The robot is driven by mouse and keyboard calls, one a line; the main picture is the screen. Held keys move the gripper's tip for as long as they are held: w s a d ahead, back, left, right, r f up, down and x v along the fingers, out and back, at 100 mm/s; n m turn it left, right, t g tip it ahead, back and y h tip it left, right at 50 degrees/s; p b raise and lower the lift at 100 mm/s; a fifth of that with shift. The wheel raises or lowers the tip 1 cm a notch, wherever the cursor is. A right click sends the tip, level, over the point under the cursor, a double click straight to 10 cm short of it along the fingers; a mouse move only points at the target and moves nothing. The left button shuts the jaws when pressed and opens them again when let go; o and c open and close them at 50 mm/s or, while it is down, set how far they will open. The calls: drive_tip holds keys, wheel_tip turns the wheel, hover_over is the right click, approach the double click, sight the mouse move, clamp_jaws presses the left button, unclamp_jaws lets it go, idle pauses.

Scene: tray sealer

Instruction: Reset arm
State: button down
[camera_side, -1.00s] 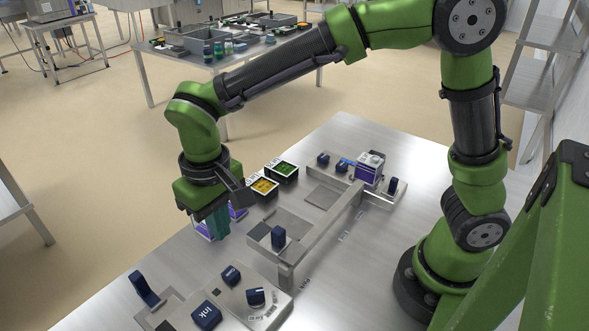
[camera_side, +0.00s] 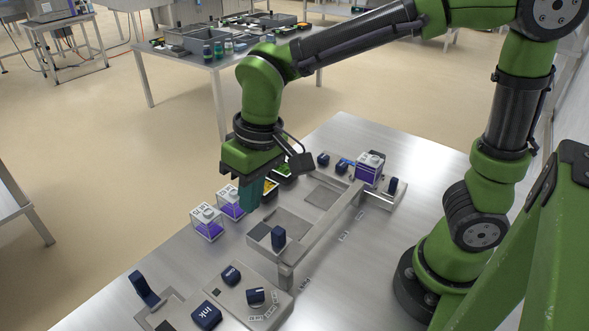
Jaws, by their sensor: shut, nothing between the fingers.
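My green arm carries my gripper (camera_side: 249,197), which points down over the steel table, with its teal fingers together and nothing seen between them. It is just right of two purple-and-white boxes, a front one (camera_side: 207,224) and a rear one (camera_side: 231,203). Behind it, trays with yellow contents (camera_side: 270,187) and green contents (camera_side: 284,170) are partly hidden by the gripper. The sealer fixture (camera_side: 330,228) with its long metal bar lies to the right of the gripper. I cannot tell the exact height of the fingertips above the table.
A third purple-and-white box (camera_side: 369,169) stands at the fixture's far end, near dark blue knobs (camera_side: 323,159). A control panel (camera_side: 250,290) with dark blue knobs is at the front. The steel table (camera_side: 390,260) is bare right of the bar. A side table with bins stands behind.

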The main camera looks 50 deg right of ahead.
drive_tip(key=s+d+r+m+t, duration=0.2)
drive_tip(key=s+d+t, duration=0.1)
drive_tip(key=d, duration=0.4)
drive_tip(key=s+d+r+m+t, duration=0.2)
drive_tip(key=s+d+r+t, duration=0.1)
drive_tip(key=d, duration=0.4)
drive_tip(key=shift+s+d, duration=0.3)
drive_tip(key=shift+s, duration=0.25)
